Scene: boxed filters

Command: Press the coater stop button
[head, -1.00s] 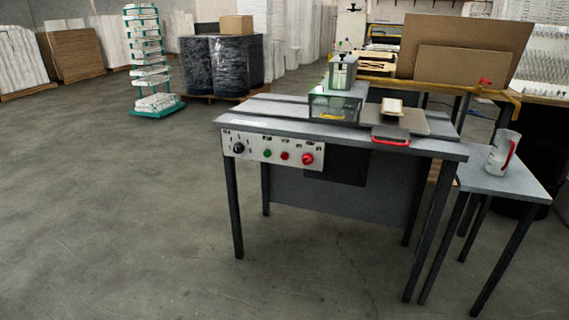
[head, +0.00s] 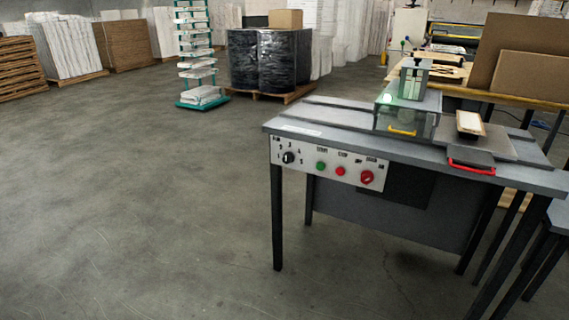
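The coater is a grey table-like machine (head: 335,139) on dark legs, right of centre in the head view. A white control panel (head: 311,168) is on its front left. The panel carries a black dial (head: 289,157), a green button (head: 321,166), a smaller red button (head: 340,171) and a larger red knob (head: 367,177). The panel labels are too small to read surely; the smaller red button looks like the stop button. Nothing touches the panel. Neither of my grippers is in view.
A clear guard box with a yellow handle (head: 402,132) and a red-handled plate (head: 471,167) are on the machine top. A side table (head: 558,218) stands at the right edge. Wrapped pallets (head: 270,60) and a green rack (head: 203,104) stand behind. The floor in front and left is open.

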